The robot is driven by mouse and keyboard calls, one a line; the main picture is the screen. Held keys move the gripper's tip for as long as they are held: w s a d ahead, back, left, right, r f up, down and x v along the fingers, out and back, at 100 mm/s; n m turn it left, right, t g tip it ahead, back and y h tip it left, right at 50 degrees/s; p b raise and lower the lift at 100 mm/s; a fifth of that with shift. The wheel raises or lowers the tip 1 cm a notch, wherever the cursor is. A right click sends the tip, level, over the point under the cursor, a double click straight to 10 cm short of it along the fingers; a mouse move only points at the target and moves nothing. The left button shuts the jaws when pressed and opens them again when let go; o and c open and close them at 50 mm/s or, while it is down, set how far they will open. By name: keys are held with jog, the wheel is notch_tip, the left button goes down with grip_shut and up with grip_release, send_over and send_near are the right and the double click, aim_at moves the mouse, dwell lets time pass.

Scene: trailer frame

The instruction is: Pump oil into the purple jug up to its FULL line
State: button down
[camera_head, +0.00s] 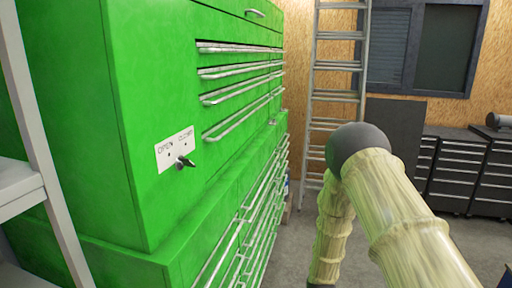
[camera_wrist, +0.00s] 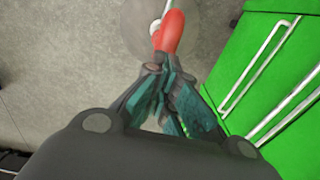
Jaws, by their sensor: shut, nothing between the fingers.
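In the wrist view my gripper (camera_wrist: 165,76) is shut and empty. Just beyond its fingertips is a red grip-like piece (camera_wrist: 171,34) with a pale rod above it. It may be part of a pump, but I cannot tell. Its lower end looks close to the fingertips, and I cannot tell whether they touch. Behind it is a pale grey round shape (camera_wrist: 134,30) over the floor. The purple jug, its FULL line and any oil are not in view. The head view shows my arm but not my gripper.
A green drawer cabinet (camera_head: 120,90) fills the head view's left, with an OPEN/CLOSE plate (camera_head: 164,160) and small dark lever (camera_head: 185,162). It flanks my gripper in the wrist view (camera_wrist: 235,75). A ladder (camera_head: 335,95) and black drawer units (camera_head: 455,175) stand behind. Grey floor is open.

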notch_tip(320, 180, up, 10)
jog(key=p, duration=0.5)
jog(key=shift+p, duration=0.35)
dwell(0.9)
